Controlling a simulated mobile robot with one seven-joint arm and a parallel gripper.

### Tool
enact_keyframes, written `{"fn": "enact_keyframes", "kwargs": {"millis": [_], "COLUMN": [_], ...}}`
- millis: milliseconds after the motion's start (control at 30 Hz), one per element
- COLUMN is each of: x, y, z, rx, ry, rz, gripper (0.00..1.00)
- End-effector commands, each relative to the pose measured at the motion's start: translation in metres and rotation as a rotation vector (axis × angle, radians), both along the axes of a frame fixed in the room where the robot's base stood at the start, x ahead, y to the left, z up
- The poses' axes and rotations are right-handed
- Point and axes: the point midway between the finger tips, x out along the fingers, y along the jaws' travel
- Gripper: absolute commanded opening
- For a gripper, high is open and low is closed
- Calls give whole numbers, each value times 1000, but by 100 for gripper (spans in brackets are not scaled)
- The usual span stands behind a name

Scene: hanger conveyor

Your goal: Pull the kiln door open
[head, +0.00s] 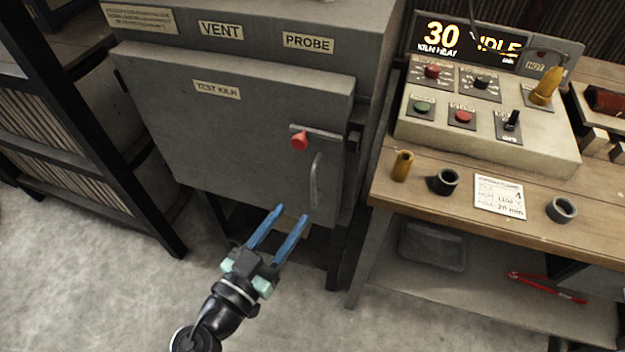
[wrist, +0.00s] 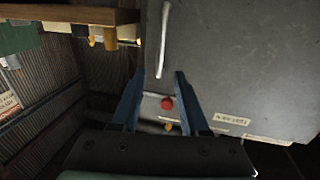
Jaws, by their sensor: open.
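The grey kiln door (head: 240,135), labelled TEST KILN, appears shut on the kiln body in the head view. Its curved metal handle (head: 316,180) stands near the door's right edge. A latch bar with a red knob (head: 299,141) sits above the handle. My gripper (head: 292,212) is open and empty, with its blue fingers pointing up toward the door, low and left of the handle. The wrist view shows the door (wrist: 240,60) upside down. There the handle (wrist: 163,40) is beyond the fingertips, and the red knob (wrist: 167,103) shows between the fingers.
A wooden bench (head: 440,210) stands right of the kiln, bearing a control panel (head: 480,135), small cylinders and a card (head: 499,197). Its lower shelf holds a grey tray (head: 432,246) and red tongs (head: 548,288). A dark rack (head: 75,130) stands left. Floor in front is clear.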

Motion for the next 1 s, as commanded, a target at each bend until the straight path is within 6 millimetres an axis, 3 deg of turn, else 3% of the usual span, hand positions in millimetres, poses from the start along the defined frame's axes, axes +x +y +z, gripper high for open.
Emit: {"fn": "enact_keyframes", "kwargs": {"millis": [200, 433, 867, 900, 1000], "x": [42, 74, 84, 85, 84], "y": [-24, -41, -47, -47, -47], "z": [3, 2, 1, 1, 1], "rx": [2, 2, 1, 1, 1], "ry": [0, -1, 0, 0, 0], "rz": [-4, -2, 0, 0, 0], "gripper": [45, 45, 45, 43, 25]}}
